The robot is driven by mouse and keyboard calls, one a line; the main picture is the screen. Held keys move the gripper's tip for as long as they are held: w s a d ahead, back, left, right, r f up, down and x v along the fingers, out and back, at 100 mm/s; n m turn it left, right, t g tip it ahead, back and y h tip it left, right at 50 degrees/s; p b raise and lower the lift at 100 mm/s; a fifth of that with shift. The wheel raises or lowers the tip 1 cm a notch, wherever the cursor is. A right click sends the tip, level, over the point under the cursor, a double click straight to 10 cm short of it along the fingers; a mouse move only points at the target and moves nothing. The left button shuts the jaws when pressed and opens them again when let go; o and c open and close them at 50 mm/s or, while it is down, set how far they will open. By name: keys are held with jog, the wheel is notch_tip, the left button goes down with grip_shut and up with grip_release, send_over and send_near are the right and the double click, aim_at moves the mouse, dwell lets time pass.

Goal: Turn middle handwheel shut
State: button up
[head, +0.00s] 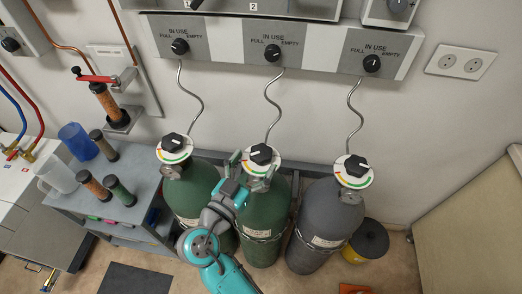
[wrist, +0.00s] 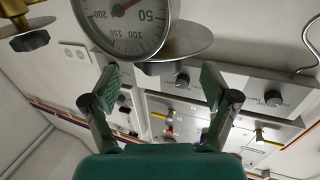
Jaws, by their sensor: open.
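The middle handwheel (head: 261,153) is a black knob with a white pointer mark, on a round coloured dial plate atop the middle green cylinder (head: 264,220). My gripper (head: 250,170) is open at the near side of this valve, its fingers spread around or just short of it. In the wrist view, which looks upside down, a black knob (wrist: 155,68) shows under a metal disc, between and beyond my open fingers (wrist: 160,84). A round pressure gauge (wrist: 125,18) is beside that disc. Contact between fingers and knob cannot be made out.
The left handwheel (head: 175,142) tops another green cylinder, and the right handwheel (head: 356,166) tops a grey cylinder (head: 325,215). Thin curved pipes rise to a wall panel (head: 220,46) with three selector knobs. A grey bench (head: 140,210) with tubes stands left.

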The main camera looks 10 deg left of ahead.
aim_at(261, 151)
jog(key=shift+x, duration=2.05)
jog(key=c, duration=1.2)
